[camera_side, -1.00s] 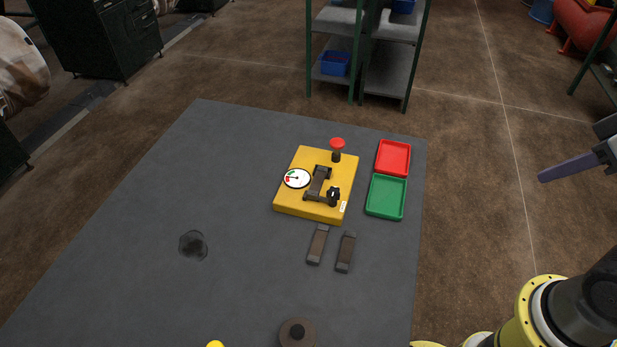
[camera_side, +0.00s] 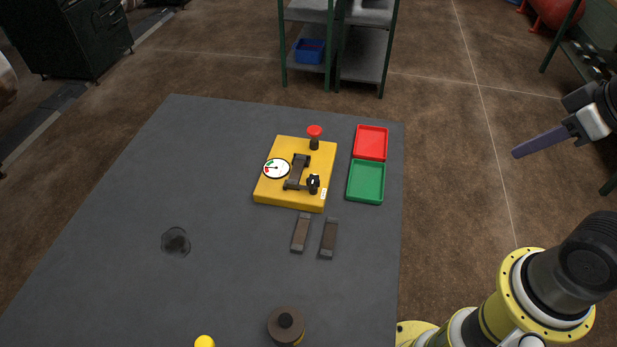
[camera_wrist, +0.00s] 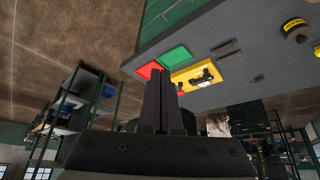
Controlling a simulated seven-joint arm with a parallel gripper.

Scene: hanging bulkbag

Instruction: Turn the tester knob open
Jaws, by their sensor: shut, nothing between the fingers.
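The yellow tester box (camera_side: 266,193) stands on the grey table. It carries a round white dial (camera_side: 276,168), a dark clamp frame (camera_side: 298,170), a black knob (camera_side: 313,182) at its front right and a red button (camera_side: 314,131) at the back. The tester also shows in the wrist view (camera_wrist: 209,73), where the knob is too small to make out. My gripper (camera_side: 516,153) is shut and empty, off the table's right side and well apart from the tester. Its dark fingers also show in the wrist view (camera_wrist: 161,80).
A red tray (camera_side: 371,142) and a green tray (camera_side: 366,182) lie right of the tester. Two dark bars, (camera_side: 301,233) and (camera_side: 328,238), lie before it. A dark round weight (camera_side: 286,324) and a yellow object (camera_side: 204,342) are near the front. The table's left part is mostly clear.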

